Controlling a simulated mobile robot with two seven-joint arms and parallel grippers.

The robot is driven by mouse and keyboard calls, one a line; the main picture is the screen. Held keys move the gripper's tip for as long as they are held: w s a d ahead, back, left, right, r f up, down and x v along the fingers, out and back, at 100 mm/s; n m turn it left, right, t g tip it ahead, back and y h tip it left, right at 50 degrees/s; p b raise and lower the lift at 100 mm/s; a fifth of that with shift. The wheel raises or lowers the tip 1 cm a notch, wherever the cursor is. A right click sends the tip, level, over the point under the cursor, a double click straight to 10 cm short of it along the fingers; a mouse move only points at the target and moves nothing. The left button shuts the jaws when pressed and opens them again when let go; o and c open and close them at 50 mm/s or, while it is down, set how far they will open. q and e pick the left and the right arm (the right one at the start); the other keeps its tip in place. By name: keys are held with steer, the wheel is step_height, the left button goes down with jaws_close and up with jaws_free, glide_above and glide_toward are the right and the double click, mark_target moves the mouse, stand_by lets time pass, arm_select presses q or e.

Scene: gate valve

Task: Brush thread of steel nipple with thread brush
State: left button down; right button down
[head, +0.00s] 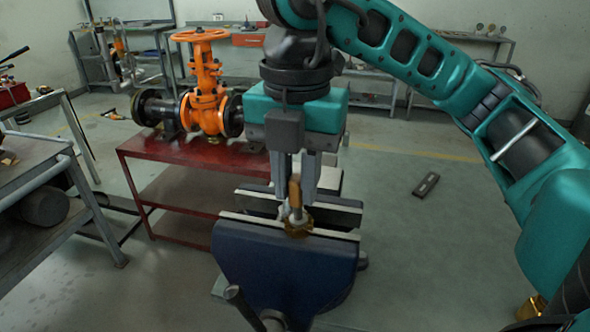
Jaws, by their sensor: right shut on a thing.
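My right gripper (303,178) points down over the blue bench vise (285,265). It is shut on the thread brush (295,193), whose brown handle shows between the fingers. The brush's lower end is at a brass-coloured piece (298,229) at the vise jaws. Whether the bristles touch a thread I cannot tell. The steel nipple cannot be made out clearly; a small light grey part (284,212) shows beside the brush at the jaws. My left gripper is not in view.
An orange gate valve (205,95) with dark flanged pipe stands on a red table (165,150) behind the vise. A grey workbench (40,165) is at the left. A dark flat object (426,184) lies on the floor at the right, where the floor is mostly clear.

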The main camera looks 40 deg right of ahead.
steer(key=shift+s+r, duration=0.15)
steer(key=shift+r+p, duration=0.95)
steer(key=shift+r, duration=1.9)
